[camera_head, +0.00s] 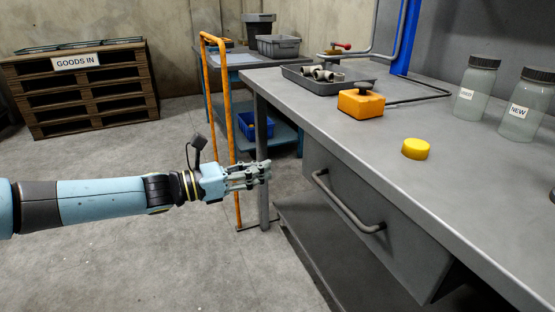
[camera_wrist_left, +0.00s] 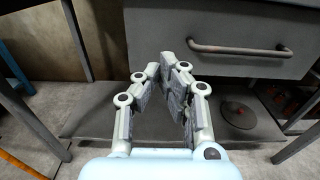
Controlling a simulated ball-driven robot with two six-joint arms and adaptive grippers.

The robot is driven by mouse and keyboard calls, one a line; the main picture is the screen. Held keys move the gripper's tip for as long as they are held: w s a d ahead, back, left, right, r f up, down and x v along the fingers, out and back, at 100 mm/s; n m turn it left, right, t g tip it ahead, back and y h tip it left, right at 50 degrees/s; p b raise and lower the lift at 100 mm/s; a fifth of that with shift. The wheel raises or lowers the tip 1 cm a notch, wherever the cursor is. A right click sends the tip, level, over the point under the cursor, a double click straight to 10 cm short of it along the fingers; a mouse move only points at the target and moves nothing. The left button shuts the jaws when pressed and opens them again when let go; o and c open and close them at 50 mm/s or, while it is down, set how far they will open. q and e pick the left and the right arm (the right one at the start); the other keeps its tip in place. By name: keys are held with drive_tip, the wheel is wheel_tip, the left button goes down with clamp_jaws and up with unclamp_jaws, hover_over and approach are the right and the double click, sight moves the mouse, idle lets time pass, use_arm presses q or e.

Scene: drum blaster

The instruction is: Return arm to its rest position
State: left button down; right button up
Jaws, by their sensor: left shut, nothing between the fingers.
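My left arm comes in from the left in the head view, stretched out level above the floor. My left gripper (camera_head: 262,174) is shut and empty, just left of the grey workbench's front leg and below the bench top. The left wrist view shows its fingers (camera_wrist_left: 172,66) close together in front of the bench drawer (camera_wrist_left: 235,38). The drawer (camera_head: 370,215) is closed, with a bar handle (camera_head: 345,204) on its front. My right gripper is in neither view.
The workbench (camera_head: 375,140) carries a yellow lid (camera_head: 416,149), an orange block (camera_head: 361,103), a dark tray (camera_head: 300,76) with metal parts and two jars (camera_head: 476,88). An orange frame (camera_head: 228,110) stands behind my gripper. Pallets (camera_head: 85,95) stand at the back left. The floor (camera_head: 110,260) below my arm is clear.

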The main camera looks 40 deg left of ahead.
use_arm(q)
drive_tip(key=v, duration=0.2)
drive_tip(key=shift+s+a, duration=0.1)
drive_tip(key=shift+s, duration=0.15)
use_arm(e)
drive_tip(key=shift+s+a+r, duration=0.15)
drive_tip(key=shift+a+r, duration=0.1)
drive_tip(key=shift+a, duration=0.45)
use_arm(q)
drive_tip(key=shift+p, duration=0.35)
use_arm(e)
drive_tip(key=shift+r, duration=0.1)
